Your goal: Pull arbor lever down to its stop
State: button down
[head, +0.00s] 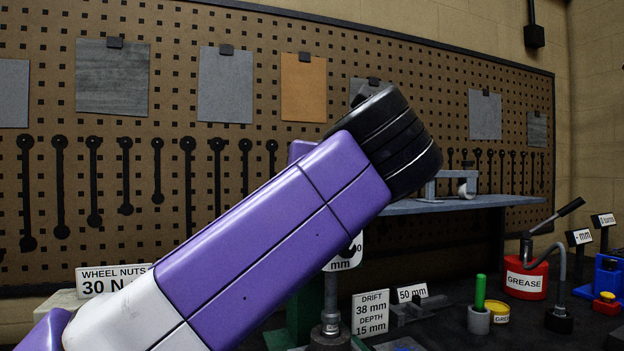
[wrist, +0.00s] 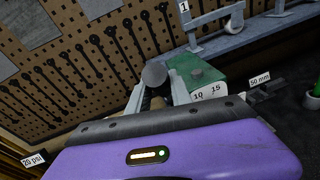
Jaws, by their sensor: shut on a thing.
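The arbor press shows as a green body (wrist: 197,78) in the wrist view, with a scale marked 10 and 15 on it. A round grey knob (wrist: 154,75), which looks like the end of the arbor lever, sits between the two pale fingers of my gripper (wrist: 157,92). My gripper is shut on it. The rest of the lever is mostly hidden by the fingers and my gripper's body. In the head view my purple arm covers most of the press; part of its green frame (head: 299,316) and a grey ram (head: 331,310) show below the arm. My gripper is hidden there.
A grey shelf (head: 470,204) with a metal frame on it stands behind the press. On the dark bench to the right are a green-topped cylinder (head: 480,305), a red grease can (head: 526,279) and blue parts. A pegboard (head: 210,120) with hanging wrenches is behind.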

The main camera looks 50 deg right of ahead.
jog(key=shift+s+f, duration=0.1)
jog(key=shift+f, duration=0.25)
jog(key=c, duration=1.6)
grip_release()
jog(key=o, duration=0.4)
jog(key=shift+o, duration=0.2)
jog(key=shift+r, duration=0.1)
jog(key=shift+r, duration=0.1)
jog(key=f+v, duration=0.1)
jog(key=v, duration=0.6)
jog(key=shift+s+a+r, duration=0.25)
jog(key=shift+s+r, duration=0.1)
jog(key=shift+r, duration=0.1)
